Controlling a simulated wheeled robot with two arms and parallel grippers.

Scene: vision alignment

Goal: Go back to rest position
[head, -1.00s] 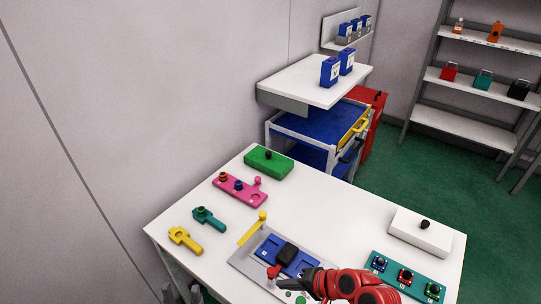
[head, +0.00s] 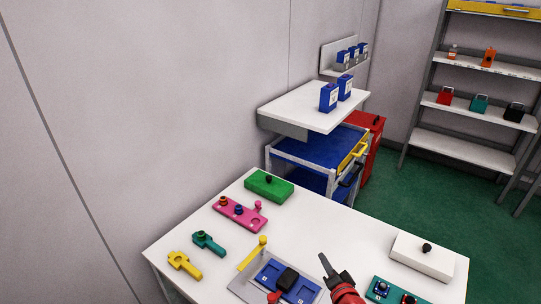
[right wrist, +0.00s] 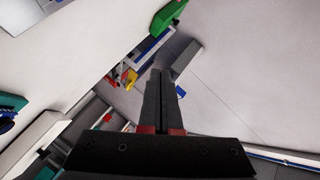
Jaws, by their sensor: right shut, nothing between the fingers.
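My right gripper (head: 323,260) is shut and empty in the head view. It is raised above the white table, just right of the grey and blue fixture (head: 275,275) with a black block (head: 287,278) on it. In the right wrist view its dark fingers (right wrist: 160,80) are together with nothing between them, and the view is strongly tilted. My left gripper is not in view.
The white table (head: 330,225) holds a green box (head: 269,185), a pink plate (head: 240,212), teal (head: 208,242) and yellow (head: 184,264) parts, and a white box (head: 422,255). A blue cart (head: 310,148) and shelves (head: 480,150) stand behind. The table's middle is clear.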

